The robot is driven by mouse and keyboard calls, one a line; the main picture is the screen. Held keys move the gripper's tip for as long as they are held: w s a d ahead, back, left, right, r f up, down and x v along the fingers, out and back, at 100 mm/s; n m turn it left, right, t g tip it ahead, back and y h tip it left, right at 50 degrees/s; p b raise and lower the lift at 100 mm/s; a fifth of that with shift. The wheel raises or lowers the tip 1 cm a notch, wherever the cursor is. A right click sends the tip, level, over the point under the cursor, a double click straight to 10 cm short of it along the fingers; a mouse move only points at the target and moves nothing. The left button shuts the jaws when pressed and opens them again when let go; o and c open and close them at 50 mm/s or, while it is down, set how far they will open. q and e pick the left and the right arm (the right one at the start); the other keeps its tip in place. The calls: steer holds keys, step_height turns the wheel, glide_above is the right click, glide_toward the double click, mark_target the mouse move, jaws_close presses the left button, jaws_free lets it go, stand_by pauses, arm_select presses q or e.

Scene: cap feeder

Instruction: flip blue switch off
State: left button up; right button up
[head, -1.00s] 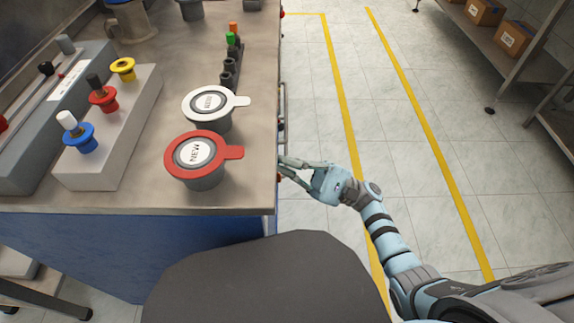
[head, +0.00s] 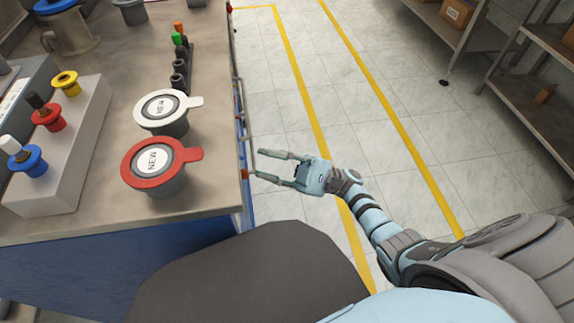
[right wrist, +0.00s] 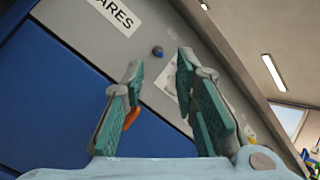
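In the head view a blue switch (head: 27,161) with a white-tipped lever is at the near end of a light switch box (head: 70,150). My right gripper (head: 256,164) is open and empty beside the workbench's right side. An orange part (right wrist: 132,118) shows by the left finger. My left gripper is not in view.
A red-rimmed pot (head: 153,165) and a white-rimmed pot (head: 162,112) stand near the right edge of the workbench (head: 215,215). Red and yellow switches share the switch box. The tiled floor (head: 300,110) to the right is clear up to the shelves (head: 510,90).

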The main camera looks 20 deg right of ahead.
steer(key=v, duration=0.7)
steer(key=shift+d, duration=0.25)
